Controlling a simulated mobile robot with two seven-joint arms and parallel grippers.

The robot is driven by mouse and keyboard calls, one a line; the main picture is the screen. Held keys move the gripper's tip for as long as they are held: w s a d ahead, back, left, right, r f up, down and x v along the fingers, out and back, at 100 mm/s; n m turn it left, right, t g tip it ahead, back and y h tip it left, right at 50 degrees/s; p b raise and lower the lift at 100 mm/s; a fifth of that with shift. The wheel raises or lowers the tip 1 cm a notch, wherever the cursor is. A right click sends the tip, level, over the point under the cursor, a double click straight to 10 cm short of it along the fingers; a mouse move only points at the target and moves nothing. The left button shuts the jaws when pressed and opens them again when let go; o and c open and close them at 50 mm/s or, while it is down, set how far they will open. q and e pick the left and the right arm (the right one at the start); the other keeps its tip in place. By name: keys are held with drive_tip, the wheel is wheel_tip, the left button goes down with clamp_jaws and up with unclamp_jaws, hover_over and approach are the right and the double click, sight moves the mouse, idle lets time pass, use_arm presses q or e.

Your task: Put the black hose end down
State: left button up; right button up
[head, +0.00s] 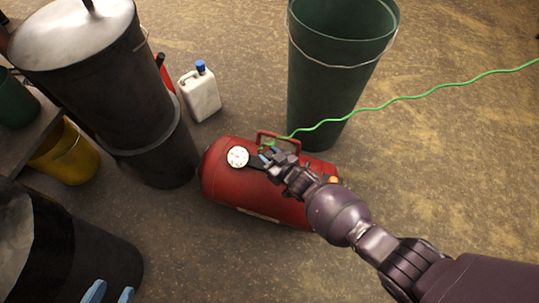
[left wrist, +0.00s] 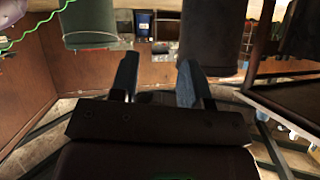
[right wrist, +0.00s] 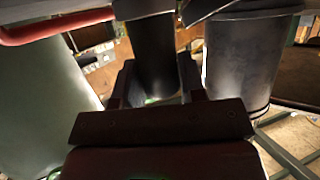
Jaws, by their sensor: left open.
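The red air tank (head: 225,182) lies on the floor, with a round white gauge (head: 237,157) on top. My right gripper (head: 268,154) is at the top of the tank beside the gauge. A dark piece, apparently the black hose end (right wrist: 154,52), lies between its fingers in the right wrist view, and the fingers close on it. In the head view my gripper mostly hides it. The green hose (head: 400,97) runs from there off to the right. My left gripper (head: 110,292) is open and empty at the lower left; it also shows in the left wrist view (left wrist: 157,80).
A tall green bin (head: 330,80) stands behind the tank. A grey metal bin (head: 150,110) and a white jug with a blue cap (head: 200,95) stand to its left. Floor right of the tank is clear.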

drive_tip(key=o, duration=0.4)
drive_tip(key=shift+s+d+r+p, duration=0.2)
drive_tip(key=shift+d+r+p, duration=0.1)
drive_tip(key=shift+r+p, duration=0.1)
use_arm(q)
drive_tip(key=g+p, duration=0.1)
drive_tip(key=p, duration=0.1)
drive_tip(key=g+p, duration=0.1)
drive_tip(key=p, duration=0.2)
drive_tip(key=shift+s+d+r+p, duration=0.1)
drive_tip(key=shift+s+r+p, duration=0.2)
drive_tip(key=shift+r, duration=0.05)
use_arm(e)
drive_tip(key=v, duration=1.1)
drive_tip(key=shift+s+f, duration=0.2)
drive_tip(key=shift+f, duration=0.05)
